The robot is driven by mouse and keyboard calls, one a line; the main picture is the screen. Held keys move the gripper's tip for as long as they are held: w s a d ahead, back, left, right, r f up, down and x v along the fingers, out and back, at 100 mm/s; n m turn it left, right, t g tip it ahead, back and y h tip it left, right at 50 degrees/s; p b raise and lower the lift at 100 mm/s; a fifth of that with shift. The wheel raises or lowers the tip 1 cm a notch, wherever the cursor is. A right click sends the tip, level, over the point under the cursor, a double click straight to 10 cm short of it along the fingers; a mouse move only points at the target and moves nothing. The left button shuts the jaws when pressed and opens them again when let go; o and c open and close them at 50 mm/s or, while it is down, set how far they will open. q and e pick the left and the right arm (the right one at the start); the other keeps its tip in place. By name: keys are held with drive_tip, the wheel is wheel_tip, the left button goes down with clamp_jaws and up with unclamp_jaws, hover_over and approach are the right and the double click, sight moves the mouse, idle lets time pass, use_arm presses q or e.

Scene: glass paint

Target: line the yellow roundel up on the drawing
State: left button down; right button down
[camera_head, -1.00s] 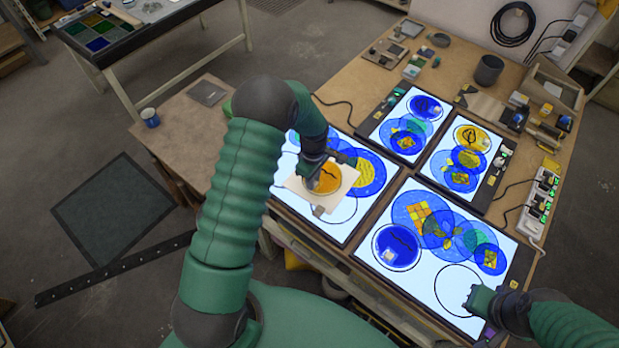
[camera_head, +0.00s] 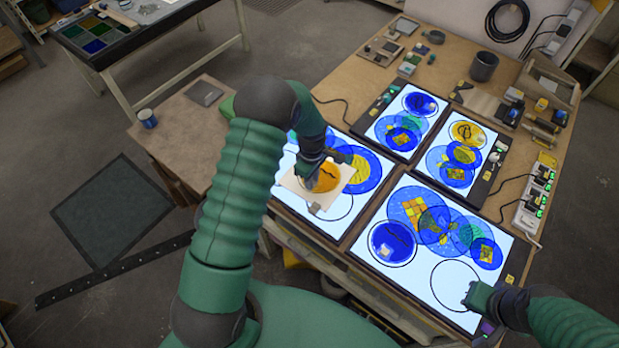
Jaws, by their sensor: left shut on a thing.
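The yellow roundel (camera_head: 326,178) is an amber disc with a dark painted line, on a pale square piece (camera_head: 343,185) that my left gripper (camera_head: 318,180) is shut on. It is over the near left light panel (camera_head: 318,225), and I cannot tell whether it touches the panel. An empty black drawn circle (camera_head: 347,212) shows partly below it; the rest is hidden under the pale piece. My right gripper (camera_head: 470,294) is at the lower edge of the near right panel, beside its empty drawn circle (camera_head: 455,283); its fingers are too small to judge.
Three other lit panels hold blue and yellow discs: near right (camera_head: 370,262), far left (camera_head: 378,133) and far right (camera_head: 494,150). A power strip (camera_head: 532,207) and a dark cup (camera_head: 484,66) stand on the wooden table (camera_head: 340,72).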

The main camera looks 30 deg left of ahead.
use_arm(q)
drive_tip(key=shift+d, duration=0.1)
drive_tip(key=shift+a+f, duration=0.2)
drive_tip(key=shift+a, duration=0.45)
drive_tip(key=shift+d+f, duration=0.15)
drive_tip(key=shift+d, duration=0.3)
use_arm(e)
drive_tip(key=shift+a+f, duration=0.1)
drive_tip(key=shift+f, duration=0.05)
drive_tip(key=shift+a, duration=0.1)
use_arm(q)
drive_tip(key=c, duration=1.2)
unclamp_jaws()
drive_tip(key=shift+a, duration=0.3)
drive_tip(key=shift+f, duration=0.1)
use_arm(e)
drive_tip(key=shift+a, duration=0.2)
use_arm(q)
drive_tip(key=shift+d, duration=0.1)
